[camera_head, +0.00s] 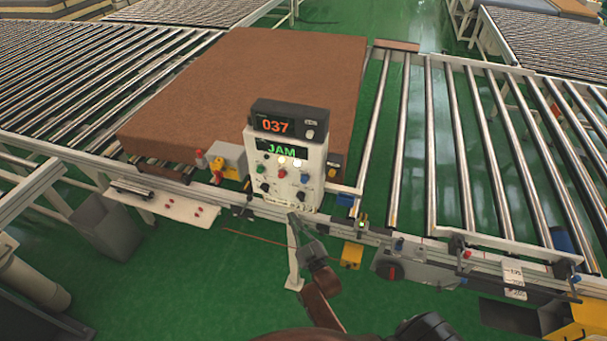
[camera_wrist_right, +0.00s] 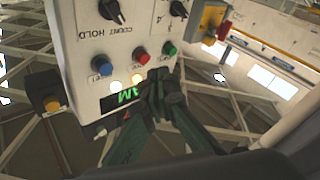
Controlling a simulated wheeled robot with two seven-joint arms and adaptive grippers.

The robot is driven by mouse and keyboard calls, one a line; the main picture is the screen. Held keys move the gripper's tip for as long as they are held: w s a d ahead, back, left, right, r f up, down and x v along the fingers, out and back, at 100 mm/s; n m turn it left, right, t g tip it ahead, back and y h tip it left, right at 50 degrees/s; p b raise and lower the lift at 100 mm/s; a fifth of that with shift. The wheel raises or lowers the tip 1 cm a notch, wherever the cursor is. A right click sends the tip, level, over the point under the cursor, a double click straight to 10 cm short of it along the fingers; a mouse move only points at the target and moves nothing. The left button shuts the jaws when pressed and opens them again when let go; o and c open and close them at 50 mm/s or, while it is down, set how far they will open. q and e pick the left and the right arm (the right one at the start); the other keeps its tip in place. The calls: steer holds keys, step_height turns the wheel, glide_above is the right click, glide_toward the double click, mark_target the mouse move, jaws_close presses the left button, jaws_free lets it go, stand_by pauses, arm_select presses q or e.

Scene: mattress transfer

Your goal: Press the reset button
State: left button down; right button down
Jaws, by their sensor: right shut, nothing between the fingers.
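The white control box (camera_head: 284,187) stands at the conveyor edge, with a green "JAM" display (camera_head: 283,150) and an orange "037" unit on top. Its front has a green button (camera_head: 261,169), a red button (camera_head: 282,173) and a blue button (camera_head: 304,178); I cannot read which is labelled reset. In the wrist view the blue (camera_wrist_right: 102,65), red (camera_wrist_right: 141,54) and green (camera_wrist_right: 169,48) buttons show upside down. My right gripper (camera_head: 294,218) is shut and empty in front of the box's lower part. In the wrist view its tips (camera_wrist_right: 158,75) appear near the green button; contact is unclear.
A large brown mattress (camera_head: 250,85) lies on the rollers behind the box. Black knobs sit below the buttons. A grey-and-yellow switch unit (camera_head: 228,158) stands left of the box. Roller conveyor (camera_head: 470,150) extends right, and green floor (camera_head: 170,270) is open in front.

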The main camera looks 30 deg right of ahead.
mark_target(304, 180)
step_height(304, 180, up, 6)
steer(key=shift+d+t+p, duration=0.3)
steer(key=shift+t+p, duration=0.1)
steer(key=shift+d, duration=0.1)
steer(key=w+d+b, duration=0.3)
steer(key=w+d, duration=0.2)
steer(key=d, duration=0.1)
steer(key=shift+w+d, duration=0.25)
steer(key=shift+w, duration=0.05)
steer(key=shift+w+d, duration=0.1)
steer(key=shift+d, duration=0.05)
stand_by(1.2)
steer(key=shift+w+d, duration=0.2)
